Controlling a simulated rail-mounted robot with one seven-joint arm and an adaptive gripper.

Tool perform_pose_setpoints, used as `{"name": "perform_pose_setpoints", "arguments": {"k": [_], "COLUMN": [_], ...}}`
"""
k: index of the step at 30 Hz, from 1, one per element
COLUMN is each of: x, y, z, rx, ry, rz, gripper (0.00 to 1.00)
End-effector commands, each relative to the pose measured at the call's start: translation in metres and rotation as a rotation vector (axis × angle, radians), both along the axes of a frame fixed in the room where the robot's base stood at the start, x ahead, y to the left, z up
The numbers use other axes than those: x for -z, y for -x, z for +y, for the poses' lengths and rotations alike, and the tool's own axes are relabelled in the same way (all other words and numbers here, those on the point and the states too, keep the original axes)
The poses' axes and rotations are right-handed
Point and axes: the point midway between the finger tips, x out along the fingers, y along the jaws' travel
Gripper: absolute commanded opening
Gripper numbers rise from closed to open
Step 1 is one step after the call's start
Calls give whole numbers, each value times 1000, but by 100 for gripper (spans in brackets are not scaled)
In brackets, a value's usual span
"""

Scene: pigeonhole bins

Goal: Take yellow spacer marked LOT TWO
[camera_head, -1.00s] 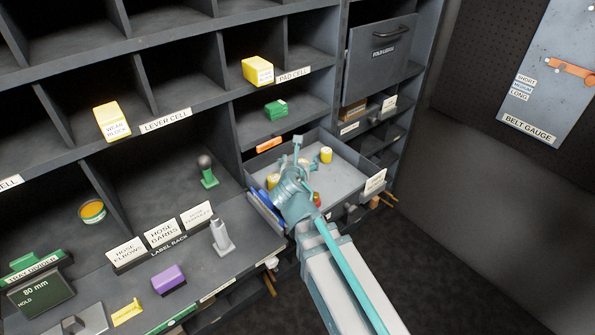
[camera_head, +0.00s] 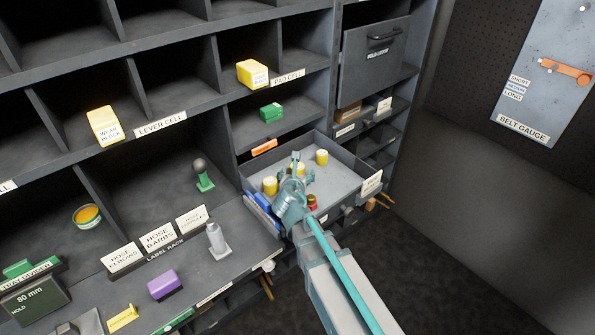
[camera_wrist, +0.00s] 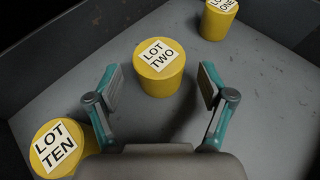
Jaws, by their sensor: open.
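The yellow spacer marked LOT TWO (camera_wrist: 159,72) stands upright in the open drawer (camera_head: 345,190), its label up, in the middle of the wrist view. My gripper (camera_wrist: 158,95) is open, with a finger on each side of and just short of this spacer; I cannot tell if either touches it. A yellow spacer marked LOT TEN (camera_wrist: 56,148) stands at the lower left, by the left finger. A yellow spacer marked LOT ONE (camera_wrist: 218,18) stands farther back at the right. In the head view my gripper (camera_head: 300,183) is inside the drawer and partly hides the spacers.
Blue pieces (camera_head: 262,203) lie at the drawer's left side and a red piece (camera_head: 312,202) near its front. An orange piece (camera_head: 264,147) lies behind the drawer. Drawer walls (camera_wrist: 75,38) close in the back. Floor right of LOT TWO is bare.

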Motion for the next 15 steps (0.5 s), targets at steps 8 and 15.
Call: {"name": "perform_pose_setpoints", "arguments": {"k": [8,15], "x": [8,8], "y": [-21,-20], "z": [0,0], "rx": [-1,-1], "ry": [1,1], "rz": [0,0], "gripper": [81,64]}}
